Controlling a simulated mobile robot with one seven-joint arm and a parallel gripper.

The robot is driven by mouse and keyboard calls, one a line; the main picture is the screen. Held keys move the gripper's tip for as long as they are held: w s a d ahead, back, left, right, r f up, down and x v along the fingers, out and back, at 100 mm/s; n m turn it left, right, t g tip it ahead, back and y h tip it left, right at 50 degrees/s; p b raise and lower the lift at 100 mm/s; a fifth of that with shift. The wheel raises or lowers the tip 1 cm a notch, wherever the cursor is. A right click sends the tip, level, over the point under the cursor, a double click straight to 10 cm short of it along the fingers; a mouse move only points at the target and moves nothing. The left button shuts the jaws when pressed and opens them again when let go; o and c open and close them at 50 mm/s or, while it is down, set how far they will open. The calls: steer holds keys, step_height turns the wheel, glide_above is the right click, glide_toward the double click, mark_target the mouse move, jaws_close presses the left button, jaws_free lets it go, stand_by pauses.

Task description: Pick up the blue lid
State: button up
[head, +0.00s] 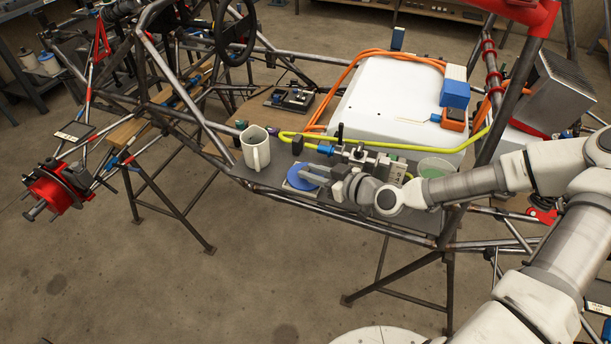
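The blue lid (299,183) is a round, flat disc on the dark shelf inside the tube chassis, right of the white mug. It seems to lie on a pale square base. My gripper (308,174) reaches in from the right, with its fingers pointing left at the lid. The fingers look apart, and the nearer one covers part of the lid's upper right side. I see nothing held between them. Whether the fingers touch the lid or hover above it cannot be told from this view.
A white mug (256,150) stands close left of the lid. Yellow-green tubing (405,147) and fittings run behind my gripper. A large white box (385,100) fills the shelf behind. A greenish round container (435,167) sits by my wrist. Chassis tubes border the shelf's front.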

jaws_close()
